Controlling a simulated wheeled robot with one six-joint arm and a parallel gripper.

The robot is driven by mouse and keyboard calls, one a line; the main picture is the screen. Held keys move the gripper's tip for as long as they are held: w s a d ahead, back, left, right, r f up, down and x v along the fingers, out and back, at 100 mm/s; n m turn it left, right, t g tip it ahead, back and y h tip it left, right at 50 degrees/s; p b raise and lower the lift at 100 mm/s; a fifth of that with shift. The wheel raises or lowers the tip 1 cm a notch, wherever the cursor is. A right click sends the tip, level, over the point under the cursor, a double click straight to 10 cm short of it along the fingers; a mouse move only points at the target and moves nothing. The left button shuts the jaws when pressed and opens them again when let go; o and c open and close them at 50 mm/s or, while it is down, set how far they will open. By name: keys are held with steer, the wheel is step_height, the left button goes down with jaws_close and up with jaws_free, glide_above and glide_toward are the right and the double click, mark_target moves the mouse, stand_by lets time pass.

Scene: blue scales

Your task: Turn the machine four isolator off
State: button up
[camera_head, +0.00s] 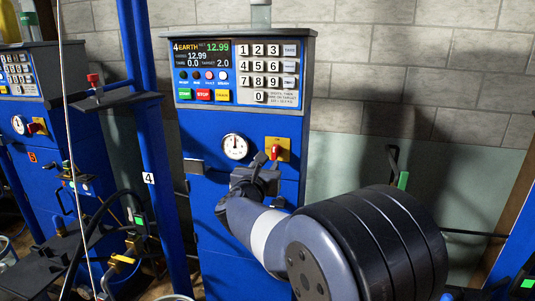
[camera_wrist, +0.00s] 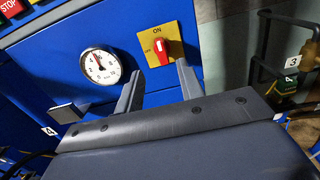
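The machine four isolator is a red rotary knob on a yellow plate (camera_head: 284,145), on the blue front of the machine marked 4 EARTH (camera_head: 238,121). In the wrist view the red knob (camera_wrist: 162,52) stands roughly upright, with ON printed above it on the plate. My gripper (camera_head: 266,160) is just in front of and slightly below the knob. In the wrist view my gripper (camera_wrist: 160,78) is open, its two fingers apart and empty, with the knob above and between the tips. I cannot tell whether a finger touches it.
A round white gauge (camera_head: 235,146) sits left of the isolator. Above are STOP and other buttons and a keypad (camera_head: 267,72). A neighbouring blue machine (camera_head: 20,75) with its own red switch stands at left. Hoses and a handle tagged 3 (camera_wrist: 293,62) are at right.

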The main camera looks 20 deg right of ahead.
mark_target(274, 152)
steer(key=p+x, duration=0.2)
steer(key=x, duration=0.7)
steer(key=shift+w+d, duration=0.25)
steer(key=shift+c, duration=0.4)
jaws_close()
